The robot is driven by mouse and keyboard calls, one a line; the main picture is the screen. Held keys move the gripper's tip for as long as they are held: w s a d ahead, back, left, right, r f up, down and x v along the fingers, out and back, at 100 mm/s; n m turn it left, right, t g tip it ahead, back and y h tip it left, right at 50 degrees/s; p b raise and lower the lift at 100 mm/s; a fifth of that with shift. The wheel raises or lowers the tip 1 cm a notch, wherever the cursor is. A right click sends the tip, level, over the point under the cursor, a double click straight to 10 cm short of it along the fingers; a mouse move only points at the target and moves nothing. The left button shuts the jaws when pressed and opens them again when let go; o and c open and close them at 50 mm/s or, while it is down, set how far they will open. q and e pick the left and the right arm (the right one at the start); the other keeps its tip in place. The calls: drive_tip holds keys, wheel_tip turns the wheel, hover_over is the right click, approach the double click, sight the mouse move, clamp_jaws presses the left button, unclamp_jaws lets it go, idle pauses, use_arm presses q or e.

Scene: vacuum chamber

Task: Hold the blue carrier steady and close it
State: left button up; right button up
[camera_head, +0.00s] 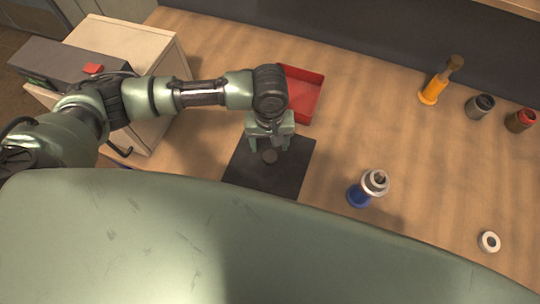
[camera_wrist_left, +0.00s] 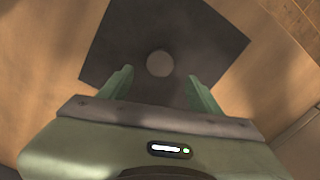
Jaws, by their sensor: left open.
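The blue carrier (camera_head: 358,196) stands on the wooden table, right of the dark mat, with a pale ring-shaped part and a dark centre at its top (camera_head: 376,181). My left gripper (camera_head: 270,147) is open and empty above the dark mat (camera_head: 294,176), well to the left of the carrier. In the left wrist view its two green fingers (camera_wrist_left: 160,90) are spread, with a small grey disc (camera_wrist_left: 160,64) on the mat beyond them. The disc also shows in the head view (camera_head: 270,156). The carrier is not in the wrist view. My right gripper is not in view.
A red tray (camera_head: 311,79) lies behind the mat. A white ring (camera_head: 489,242) lies at the right. An orange-handled tool (camera_head: 433,91), a grey jar (camera_head: 480,106) and a red-topped jar (camera_head: 521,120) stand at the back right. Table around the carrier is clear.

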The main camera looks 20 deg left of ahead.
sight(270, 156)
use_arm(q)
drive_tip(key=shift+s+d+f+p, duration=0.1)
drive_tip(key=shift+f+p, duration=0.15)
drive_tip(key=shift+f, duration=0.65)
drive_tip(key=shift+s+f+p, duration=0.15)
drive_tip(key=shift+f+p, duration=0.05)
drive_tip(key=shift+f, duration=0.65)
drive_tip(key=shift+s+d+f+p, duration=0.1)
drive_tip(key=shift+f+p, duration=0.15)
drive_tip(key=shift+f, duration=0.65)
clamp_jaws()
